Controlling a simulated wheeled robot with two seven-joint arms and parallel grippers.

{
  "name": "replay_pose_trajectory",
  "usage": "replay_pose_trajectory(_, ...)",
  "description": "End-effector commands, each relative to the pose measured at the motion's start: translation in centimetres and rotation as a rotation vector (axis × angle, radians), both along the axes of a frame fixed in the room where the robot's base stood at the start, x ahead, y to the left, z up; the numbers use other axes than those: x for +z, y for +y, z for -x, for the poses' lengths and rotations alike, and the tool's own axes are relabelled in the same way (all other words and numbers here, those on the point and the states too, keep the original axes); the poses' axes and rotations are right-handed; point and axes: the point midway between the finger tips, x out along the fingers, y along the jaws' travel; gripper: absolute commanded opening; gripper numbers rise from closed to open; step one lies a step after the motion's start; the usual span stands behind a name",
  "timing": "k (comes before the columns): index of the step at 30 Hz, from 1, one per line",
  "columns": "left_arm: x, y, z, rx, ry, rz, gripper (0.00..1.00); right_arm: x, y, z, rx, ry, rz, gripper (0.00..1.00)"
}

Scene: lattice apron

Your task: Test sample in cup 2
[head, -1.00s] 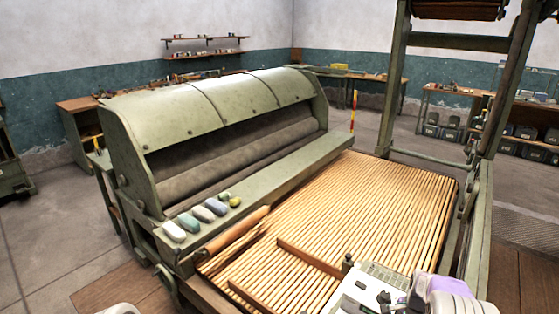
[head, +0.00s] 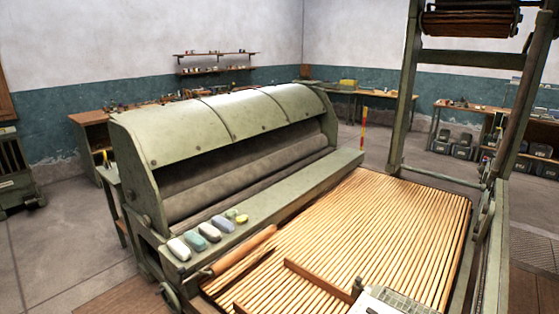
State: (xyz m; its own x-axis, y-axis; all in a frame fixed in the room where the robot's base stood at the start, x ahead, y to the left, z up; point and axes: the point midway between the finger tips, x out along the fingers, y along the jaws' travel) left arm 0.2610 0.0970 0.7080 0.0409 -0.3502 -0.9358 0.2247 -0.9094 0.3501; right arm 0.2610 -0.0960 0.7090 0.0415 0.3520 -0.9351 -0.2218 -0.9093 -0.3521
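No cup that I can make out is in view, and no number 2 can be read. A light panel with a grid-like top (head: 395,301) shows at the bottom edge, cut off by the frame. I cannot tell what it holds. Several rounded pieces lie in a row on the green machine's front ledge: a white one (head: 179,249), a green one (head: 195,241), pale grey and bluish ones (head: 210,233), and small yellow-green ones (head: 242,218). Neither of my grippers is in view.
The big green roller machine (head: 215,125) fills the middle left. A slatted wooden bed (head: 370,235) lies in front of it, with a wooden roller (head: 243,251) and a brown bar (head: 318,277) on it. A tall green frame (head: 405,90) stands at the right. Floor is open at left.

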Motion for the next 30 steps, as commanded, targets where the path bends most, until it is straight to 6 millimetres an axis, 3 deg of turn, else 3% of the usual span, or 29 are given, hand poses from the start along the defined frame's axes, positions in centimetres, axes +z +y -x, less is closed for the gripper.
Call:
replay_pose_trajectory(5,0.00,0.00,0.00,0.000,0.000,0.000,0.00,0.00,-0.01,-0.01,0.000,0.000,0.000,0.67)
replay_pose_trajectory(18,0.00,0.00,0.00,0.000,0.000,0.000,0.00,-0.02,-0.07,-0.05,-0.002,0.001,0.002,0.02)
replay_pose_trajectory(30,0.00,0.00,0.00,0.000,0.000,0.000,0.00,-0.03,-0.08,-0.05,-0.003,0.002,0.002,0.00)
